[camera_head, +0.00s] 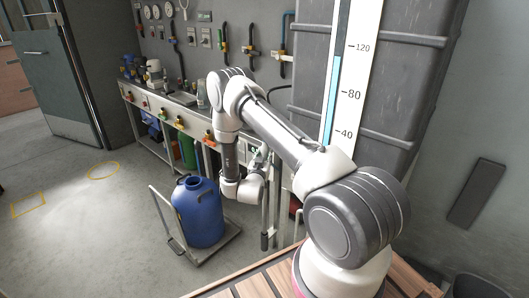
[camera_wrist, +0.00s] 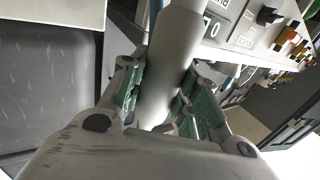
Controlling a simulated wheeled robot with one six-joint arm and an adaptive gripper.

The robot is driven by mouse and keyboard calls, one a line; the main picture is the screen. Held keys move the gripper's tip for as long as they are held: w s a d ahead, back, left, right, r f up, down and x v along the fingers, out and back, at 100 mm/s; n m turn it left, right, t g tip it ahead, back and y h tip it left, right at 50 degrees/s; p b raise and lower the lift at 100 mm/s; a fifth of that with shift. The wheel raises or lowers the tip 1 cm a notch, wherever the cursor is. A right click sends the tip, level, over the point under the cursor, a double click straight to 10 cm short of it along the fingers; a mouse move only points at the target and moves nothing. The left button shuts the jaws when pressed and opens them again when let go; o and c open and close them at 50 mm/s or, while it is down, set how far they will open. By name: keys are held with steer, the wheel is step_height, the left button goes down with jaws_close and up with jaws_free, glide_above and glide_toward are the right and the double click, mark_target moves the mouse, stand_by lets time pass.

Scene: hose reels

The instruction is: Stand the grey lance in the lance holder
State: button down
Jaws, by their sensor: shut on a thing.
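In the wrist view my gripper (camera_wrist: 163,98) is shut on the grey lance (camera_wrist: 176,45), a smooth pale cylinder between the green-padded fingers. In the head view my gripper (camera_head: 262,158) is small, beyond my bent arm and in front of the bench's right end. A thin upright shaft with a dark lower end (camera_head: 265,240) hangs below it, seemingly the lance, clear of the blue drum to its left. I cannot pick out the lance holder for certain in either view; my arm and the bench legs crowd that area.
A blue drum (camera_head: 202,222) stands on a trolley (camera_head: 211,250) left of the gripper. A bench (camera_head: 160,112) with valves and tags runs along the wall. A tall grey tank (camera_head: 393,70) with a level scale (camera_head: 349,75) stands right. Floor at left is clear.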

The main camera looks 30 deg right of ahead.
step_height(320, 180, down, 12)
steer(key=shift+f, duration=0.15)
stand_by(1.0)
steer(key=c, duration=1)
jaws_free()
steer(key=v, duration=1.2)
